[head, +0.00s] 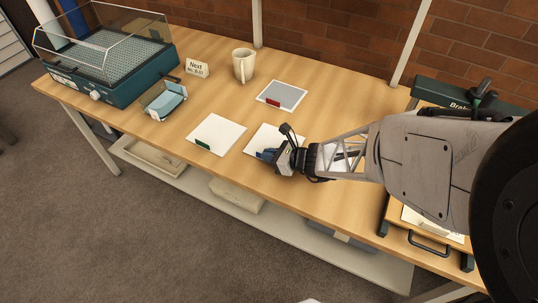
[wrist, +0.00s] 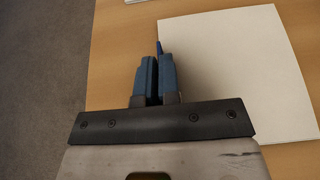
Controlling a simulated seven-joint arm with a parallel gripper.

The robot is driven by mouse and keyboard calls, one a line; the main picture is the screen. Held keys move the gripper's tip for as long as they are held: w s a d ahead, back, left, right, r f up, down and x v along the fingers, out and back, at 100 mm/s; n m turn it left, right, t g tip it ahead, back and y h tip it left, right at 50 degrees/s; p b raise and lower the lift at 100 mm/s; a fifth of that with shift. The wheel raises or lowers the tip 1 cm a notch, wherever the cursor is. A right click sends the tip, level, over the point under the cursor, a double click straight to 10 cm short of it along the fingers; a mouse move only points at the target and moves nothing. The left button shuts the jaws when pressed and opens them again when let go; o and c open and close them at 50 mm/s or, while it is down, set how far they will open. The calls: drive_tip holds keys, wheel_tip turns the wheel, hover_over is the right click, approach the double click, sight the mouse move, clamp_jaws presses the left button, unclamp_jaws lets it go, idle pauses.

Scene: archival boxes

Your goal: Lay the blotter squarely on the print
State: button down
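A white sheet with a blue tab (wrist: 159,47) lies under my gripper in the head view (head: 263,136); it fills the right of the wrist view (wrist: 235,70). My gripper (wrist: 158,62) is at the sheet's edge, its two blue fingers close together with the tab between their tips. The sheet looks flat, and I cannot tell whether it is lifted. In the head view my gripper (head: 268,154) hides part of it. A second white sheet with a green tab (head: 222,128) lies to its left. A grey panel with a white border and red tab (head: 283,93) lies behind. No label tells blotter from print.
A mug (head: 243,66) and a "Next" card (head: 196,69) stand toward the back. A clear-lidded green box (head: 130,83) and a small rack with a light blue item (head: 165,101) stand at left. A green-and-wood unit (head: 425,92) is at right. The table's front edge is close.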

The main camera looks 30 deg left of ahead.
drive_tip(key=shift+f, duration=0.1)
drive_tip(key=c, duration=1.3)
unclamp_jaws()
drive_tip(key=shift+c, duration=0.2)
drive_tip(key=shift+v, duration=6.05)
